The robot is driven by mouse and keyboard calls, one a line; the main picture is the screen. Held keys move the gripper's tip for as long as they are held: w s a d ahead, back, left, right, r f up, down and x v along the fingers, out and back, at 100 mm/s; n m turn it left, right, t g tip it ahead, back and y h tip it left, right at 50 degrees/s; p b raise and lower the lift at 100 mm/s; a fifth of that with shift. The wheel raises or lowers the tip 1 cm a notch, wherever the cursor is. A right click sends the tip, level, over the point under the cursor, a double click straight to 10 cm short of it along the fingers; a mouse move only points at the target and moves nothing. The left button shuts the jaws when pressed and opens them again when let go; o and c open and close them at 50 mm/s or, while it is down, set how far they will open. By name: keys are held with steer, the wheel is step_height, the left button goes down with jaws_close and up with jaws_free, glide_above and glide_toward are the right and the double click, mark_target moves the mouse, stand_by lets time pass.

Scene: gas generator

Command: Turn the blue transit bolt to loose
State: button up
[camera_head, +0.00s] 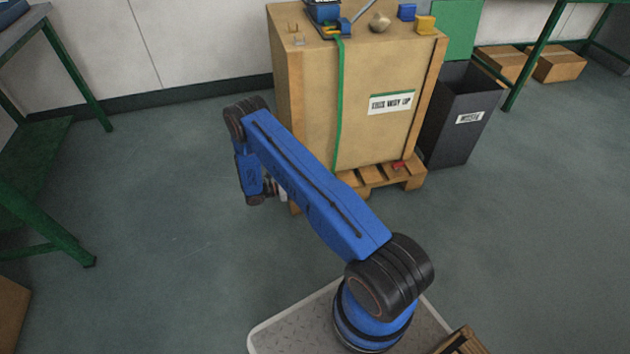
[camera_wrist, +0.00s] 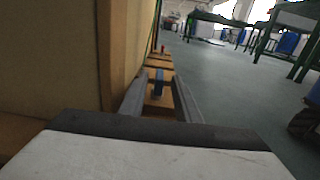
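The blue transit bolt (camera_wrist: 158,84) shows in the wrist view as a small upright blue piece at the pallet, low beside the crate. My gripper (camera_wrist: 160,78) is open, with one finger on each side of the bolt in that view. I see no finger clearly touching it, and I cannot tell how far ahead of the fingertips it is. In the head view my gripper (camera_head: 276,188) is low at the left side of the crate, mostly hidden by my arm. The bolt is hidden there.
The wooden crate (camera_head: 375,105) stands on a pallet (camera_head: 385,178), with a red piece (camera_head: 398,166) at its front right. In the wrist view the crate wall (camera_wrist: 60,65) is close on the left. A dark bin (camera_head: 462,120) stands right of the crate. Open floor (camera_head: 150,220) lies left.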

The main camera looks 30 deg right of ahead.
steer(key=shift+x, duration=1.5)
jaws_close()
